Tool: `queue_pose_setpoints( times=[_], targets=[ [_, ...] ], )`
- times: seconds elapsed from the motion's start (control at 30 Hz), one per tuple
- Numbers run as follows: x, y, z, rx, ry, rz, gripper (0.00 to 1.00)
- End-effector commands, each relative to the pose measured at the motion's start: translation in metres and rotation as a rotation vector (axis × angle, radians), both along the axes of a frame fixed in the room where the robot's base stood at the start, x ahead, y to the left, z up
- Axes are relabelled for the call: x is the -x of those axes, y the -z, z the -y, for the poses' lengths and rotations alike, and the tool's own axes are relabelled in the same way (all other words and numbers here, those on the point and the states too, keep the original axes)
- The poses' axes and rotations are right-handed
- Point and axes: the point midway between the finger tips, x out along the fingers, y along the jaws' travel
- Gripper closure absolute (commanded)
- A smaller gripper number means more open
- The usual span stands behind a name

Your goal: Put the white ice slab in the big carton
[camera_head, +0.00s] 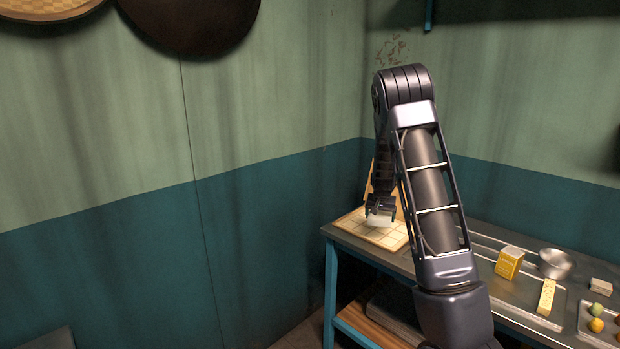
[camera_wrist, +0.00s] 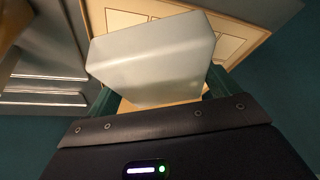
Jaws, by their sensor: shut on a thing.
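My gripper (camera_head: 380,205) is shut on the white ice slab (camera_head: 377,217), at the left end of the metal table. In the wrist view the slab (camera_wrist: 155,58) is a pale block held between the fingers, tilted in the picture. Behind and below it is a flat tan tray with a pale grid of squares (camera_head: 384,238); its edge also shows in the wrist view (camera_wrist: 247,45). I cannot tell whether slab and tray touch. A tan upright panel stands behind the gripper, mostly hidden by my arm. I cannot tell which thing is the big carton.
On the table to the right are a yellow carton (camera_head: 509,262), a metal bowl (camera_head: 555,263), a pale yellow block (camera_head: 546,297), a small whitish stack (camera_head: 601,287) and a tray of small round items (camera_head: 598,318). Walls close in behind and at the left.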

Motion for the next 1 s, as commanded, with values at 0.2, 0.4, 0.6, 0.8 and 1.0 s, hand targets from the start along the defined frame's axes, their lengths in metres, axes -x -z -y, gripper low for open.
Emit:
queue_pose_setpoints(
  times=[0.2, 0.4, 0.6, 0.8, 1.0],
  targets=[
    [0.004, 0.003, -0.014, 0.000, -0.015, 0.000, 0.47],
    [0.002, 0.002, -0.008, 0.000, -0.008, 0.001, 0.47],
    [-0.007, -0.009, 0.040, 0.000, 0.041, 0.001, 0.47],
    [-0.015, -0.027, 0.119, 0.002, 0.119, 0.000, 0.47],
    [-0.013, -0.046, 0.200, 0.002, 0.194, -0.001, 0.47]
  ],
)
